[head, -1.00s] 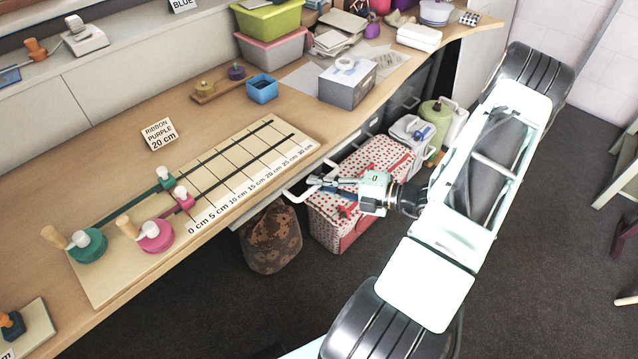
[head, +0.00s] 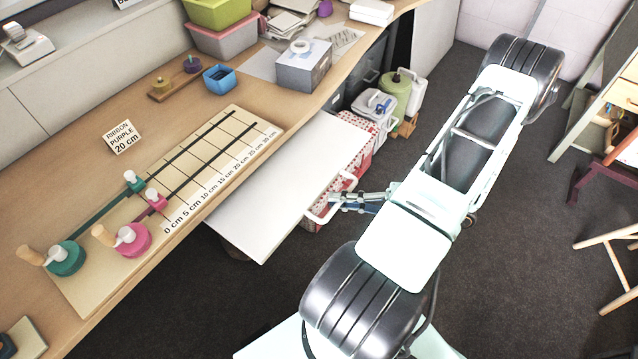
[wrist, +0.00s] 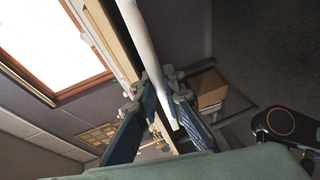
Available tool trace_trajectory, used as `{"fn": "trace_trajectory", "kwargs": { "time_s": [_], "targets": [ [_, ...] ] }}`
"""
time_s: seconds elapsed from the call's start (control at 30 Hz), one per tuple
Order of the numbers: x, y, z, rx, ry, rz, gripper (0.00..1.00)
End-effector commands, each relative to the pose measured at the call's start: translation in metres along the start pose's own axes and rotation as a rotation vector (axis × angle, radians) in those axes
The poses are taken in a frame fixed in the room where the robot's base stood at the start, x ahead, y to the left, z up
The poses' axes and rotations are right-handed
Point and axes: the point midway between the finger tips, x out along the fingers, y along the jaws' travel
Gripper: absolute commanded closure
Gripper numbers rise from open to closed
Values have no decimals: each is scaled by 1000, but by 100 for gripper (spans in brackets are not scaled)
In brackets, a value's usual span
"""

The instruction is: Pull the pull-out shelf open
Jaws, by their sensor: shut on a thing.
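The pull-out shelf (head: 285,185) is a white board that stands well out from under the wooden desk's front edge in the head view. Its white bar handle (head: 333,197) is at the shelf's front edge. My gripper (head: 335,200) is at the handle, beyond the shelf's front edge. In the wrist view the white handle bar (wrist: 148,45) runs down between the two blue-padded fingers of my gripper (wrist: 165,108), which are shut on it.
The desk (head: 100,195) carries a ruled measuring board (head: 215,160), ribbon spools, a grey box (head: 304,68) and a blue cup (head: 219,79). A red-and-white dotted basket (head: 355,150) is partly hidden under the shelf.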

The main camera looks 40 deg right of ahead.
Motion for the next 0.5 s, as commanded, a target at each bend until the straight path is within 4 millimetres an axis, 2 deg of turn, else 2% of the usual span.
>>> {"fn": "trace_trajectory", "kwargs": {
  "time_s": [0.2, 0.5],
  "targets": [
    [-21, -4, -9, 1, -1, 1, 100],
    [-25, -6, -10, 0, 0, 0, 100]
  ]
}}
